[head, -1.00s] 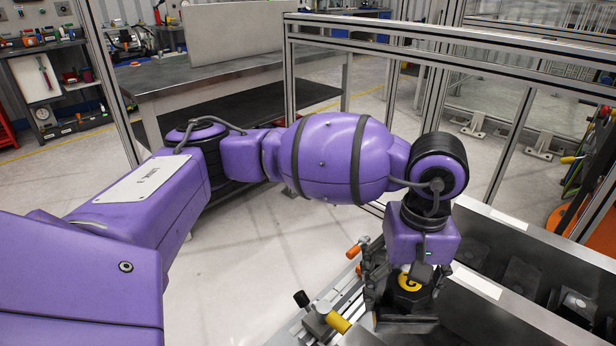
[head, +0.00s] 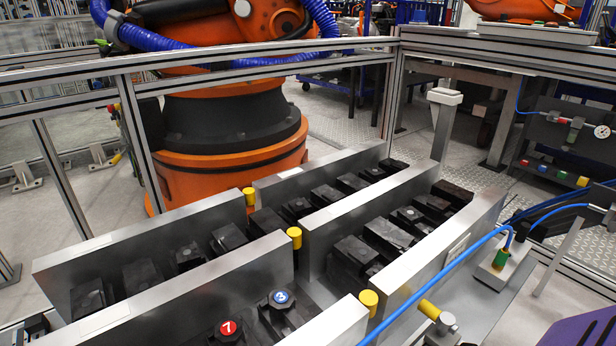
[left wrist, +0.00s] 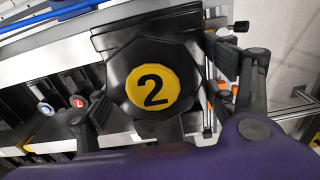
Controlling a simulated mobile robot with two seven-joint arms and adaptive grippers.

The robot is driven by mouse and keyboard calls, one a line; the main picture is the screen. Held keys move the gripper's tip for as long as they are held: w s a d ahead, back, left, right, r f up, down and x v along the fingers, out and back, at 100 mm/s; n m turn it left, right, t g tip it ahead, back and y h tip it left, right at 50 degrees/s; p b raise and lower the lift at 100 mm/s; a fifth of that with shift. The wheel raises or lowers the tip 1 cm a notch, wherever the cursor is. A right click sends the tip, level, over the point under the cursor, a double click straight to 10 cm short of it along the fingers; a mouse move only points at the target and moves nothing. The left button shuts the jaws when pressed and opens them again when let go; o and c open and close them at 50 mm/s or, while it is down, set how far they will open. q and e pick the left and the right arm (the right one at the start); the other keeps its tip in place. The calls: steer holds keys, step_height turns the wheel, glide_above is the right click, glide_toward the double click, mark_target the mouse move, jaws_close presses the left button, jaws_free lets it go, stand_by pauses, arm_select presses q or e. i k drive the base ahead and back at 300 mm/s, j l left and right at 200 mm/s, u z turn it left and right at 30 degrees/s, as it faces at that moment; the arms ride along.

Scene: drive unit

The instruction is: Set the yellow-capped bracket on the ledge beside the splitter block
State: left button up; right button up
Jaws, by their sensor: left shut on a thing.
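The yellow-capped bracket (left wrist: 153,90) fills the middle of the left wrist view, a black body with a yellow cap marked 2. My left gripper (left wrist: 168,98) is shut on it, with dark fingers on either side; the contact points are partly hidden. Neither gripper shows in the head view. A small pale block (head: 493,277) with a green fitting and blue hoses stands at the right of the head view; it may be the splitter block. It stands on a grey flat surface (head: 470,318) beside the long metal wall; I cannot tell if this is the ledge.
Parallel metal walls (head: 190,300) form channels holding several black blocks. A red-capped part (head: 228,329) marked 7 and a blue-capped part (head: 281,298) marked 3 stand in the near channel. A yellow-ended clamp (head: 436,315) and a blue hose (head: 430,283) cross the right side.

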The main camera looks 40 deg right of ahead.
mark_target(472, 303)
steer(key=k+l+z, duration=0.1)
steer(key=l+z, duration=0.2)
steer(key=l, duration=1.3)
steer(key=i+l+z, duration=0.1)
steer(key=l+z, duration=0.2)
steer(key=l, duration=1.3)
